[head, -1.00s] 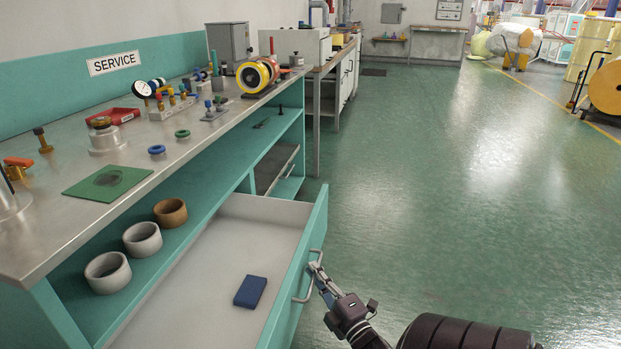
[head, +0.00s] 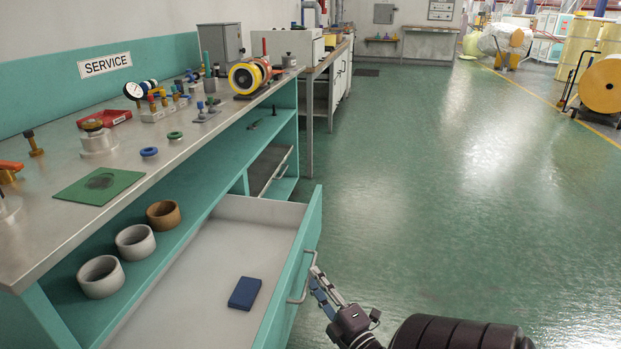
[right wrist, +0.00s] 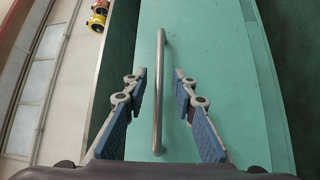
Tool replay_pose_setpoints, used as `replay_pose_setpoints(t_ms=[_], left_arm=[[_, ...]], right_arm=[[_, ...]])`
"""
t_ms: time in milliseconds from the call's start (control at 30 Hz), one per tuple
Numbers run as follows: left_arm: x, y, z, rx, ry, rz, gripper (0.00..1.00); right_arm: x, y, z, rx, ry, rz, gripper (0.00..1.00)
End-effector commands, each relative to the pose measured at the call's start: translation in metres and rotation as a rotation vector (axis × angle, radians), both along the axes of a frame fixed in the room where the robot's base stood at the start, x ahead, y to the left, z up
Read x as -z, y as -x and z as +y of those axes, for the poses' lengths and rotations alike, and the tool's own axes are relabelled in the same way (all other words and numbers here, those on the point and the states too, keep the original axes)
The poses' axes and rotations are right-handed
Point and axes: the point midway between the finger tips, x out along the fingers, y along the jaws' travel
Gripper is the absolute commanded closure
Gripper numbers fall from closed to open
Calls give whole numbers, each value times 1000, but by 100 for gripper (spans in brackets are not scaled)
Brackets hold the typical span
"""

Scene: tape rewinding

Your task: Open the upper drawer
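The teal drawer (head: 311,225) under the workbench is pulled well out, and its pale inside shows. A dark blue block (head: 245,293) lies in it. Its metal bar handle (head: 304,278) is on the front face. My right gripper (head: 318,281) is at the handle. In the right wrist view the handle (right wrist: 159,60) runs between the two parted fingers (right wrist: 161,73), with a gap on each side, in front of the teal drawer face (right wrist: 215,60). My left gripper is not in view.
The metal worktop (head: 60,235) holds gauges, valves, rings and a green sheet (head: 100,187). Three ring-shaped rolls (head: 135,242) stand on the shelf beside the drawer. The green floor (head: 430,210) to the right is clear.

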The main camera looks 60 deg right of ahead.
Motion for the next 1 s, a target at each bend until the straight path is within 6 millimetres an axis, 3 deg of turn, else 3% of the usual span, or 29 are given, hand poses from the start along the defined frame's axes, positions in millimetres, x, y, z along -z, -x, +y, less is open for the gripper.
replay_pose_setpoints(t_ms=[200,400,600,1000], left_arm=[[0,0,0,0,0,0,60],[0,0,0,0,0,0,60],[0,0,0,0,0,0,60],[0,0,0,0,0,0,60]], right_arm=[[8,46,19,2,-3,4,75],[12,73,31,0,-2,4,75],[13,82,35,0,-1,2,75],[13,82,35,0,-1,2,75]])
